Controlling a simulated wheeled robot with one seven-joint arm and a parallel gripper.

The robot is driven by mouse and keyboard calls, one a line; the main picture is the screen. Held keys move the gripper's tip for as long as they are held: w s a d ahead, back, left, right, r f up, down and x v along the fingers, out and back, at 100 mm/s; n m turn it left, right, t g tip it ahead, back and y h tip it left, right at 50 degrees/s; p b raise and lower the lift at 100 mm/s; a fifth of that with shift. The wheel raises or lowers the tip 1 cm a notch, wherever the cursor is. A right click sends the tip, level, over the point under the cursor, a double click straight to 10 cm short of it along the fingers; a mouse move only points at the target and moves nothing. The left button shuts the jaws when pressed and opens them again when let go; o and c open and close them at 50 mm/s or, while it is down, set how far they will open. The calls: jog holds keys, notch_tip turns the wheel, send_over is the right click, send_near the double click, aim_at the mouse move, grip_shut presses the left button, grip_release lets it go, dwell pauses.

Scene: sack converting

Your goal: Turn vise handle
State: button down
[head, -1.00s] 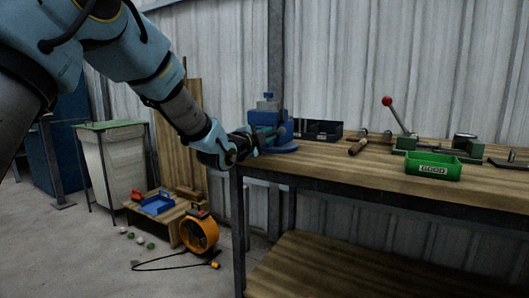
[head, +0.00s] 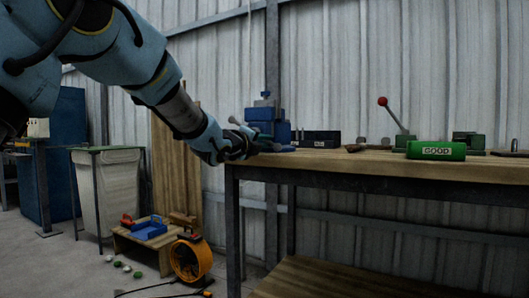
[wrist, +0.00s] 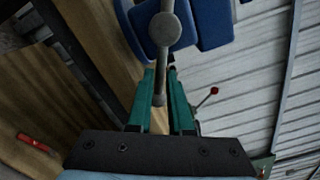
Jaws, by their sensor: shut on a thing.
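The blue vise (head: 266,126) stands on the left end of the workbench; part of its blue body (wrist: 208,22) fills the top of the wrist view. Its grey handle (wrist: 163,50) is a thin bar with a round boss, running down between my teal fingers. My gripper (wrist: 160,78) is shut on the handle's bar. In the head view my gripper (head: 246,142) is at the vise's left side, past the bench corner. A grey bar end (head: 235,121) shows just above it. The exact finger contact is partly hidden.
The wooden workbench (head: 380,164) carries a green GOOD bin (head: 436,150), a red-knobbed lever (head: 383,101) and a dark tray (head: 315,138). Below left are an orange fan (head: 190,258) and a low wooden stand with a blue tray (head: 149,230).

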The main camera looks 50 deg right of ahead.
jog(key=shift+w+f+m+b, duration=0.15)
jog(key=shift+f+m+b, duration=0.15)
jog(key=shift+m+b, duration=0.1)
jog(key=c, duration=0.8)
grip_release()
jog(key=shift+r, duration=0.1)
jog(key=v, duration=1.1)
